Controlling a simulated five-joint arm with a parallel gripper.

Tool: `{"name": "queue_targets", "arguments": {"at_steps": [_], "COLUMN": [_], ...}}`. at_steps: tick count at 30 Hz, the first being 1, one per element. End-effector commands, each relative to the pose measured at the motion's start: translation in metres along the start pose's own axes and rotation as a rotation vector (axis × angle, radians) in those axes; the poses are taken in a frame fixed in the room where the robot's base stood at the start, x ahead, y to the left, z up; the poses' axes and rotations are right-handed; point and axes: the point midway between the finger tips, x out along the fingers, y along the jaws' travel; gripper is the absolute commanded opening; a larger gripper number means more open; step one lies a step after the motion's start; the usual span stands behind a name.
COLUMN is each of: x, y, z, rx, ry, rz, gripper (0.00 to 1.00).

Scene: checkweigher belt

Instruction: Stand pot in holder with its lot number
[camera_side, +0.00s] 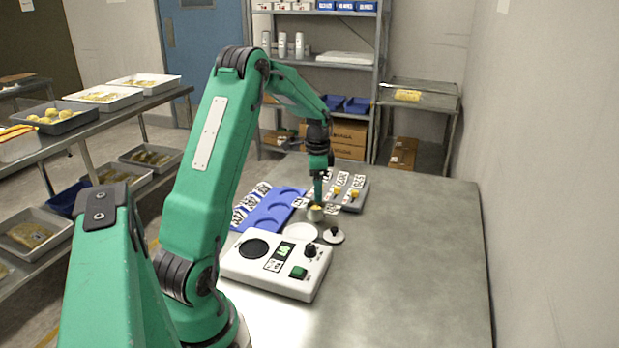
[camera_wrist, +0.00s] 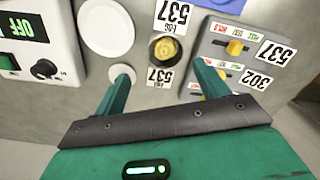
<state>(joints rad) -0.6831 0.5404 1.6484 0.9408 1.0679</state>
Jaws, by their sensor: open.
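A small metal pot (camera_wrist: 165,48) with yellow contents stands upright on the table. Tags reading 537 show just above it (camera_wrist: 170,13) and below it (camera_wrist: 159,76) in the wrist view. The pot also shows in the side view (camera_side: 315,214), below my gripper (camera_side: 317,198). My gripper (camera_wrist: 163,72) is open, its fingers on either side of the pot's near edge; I cannot tell whether they touch it.
A grey block (camera_side: 356,200) with yellow knobs and tags 537 and 302 stands right of the pot. A white weighing unit (camera_side: 285,281) with a green button, a white disc (camera_side: 300,231) and a white lid-like piece (camera_side: 333,237) are nearer. The table's right side (camera_side: 420,250) is clear.

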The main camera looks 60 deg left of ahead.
Motion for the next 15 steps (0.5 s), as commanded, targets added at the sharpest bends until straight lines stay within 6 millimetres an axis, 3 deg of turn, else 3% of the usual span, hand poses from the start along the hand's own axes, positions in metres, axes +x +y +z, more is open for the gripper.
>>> {"name": "queue_targets", "arguments": {"at_steps": [8, 15], "x": [-0.047, -0.093], "y": [0.044, 0.101], "z": [-0.023, -0.038], "rx": [-0.041, -0.099], "ry": [0.037, 0.093], "rz": [-0.051, -0.098], "gripper": [0.73, 0.73]}}
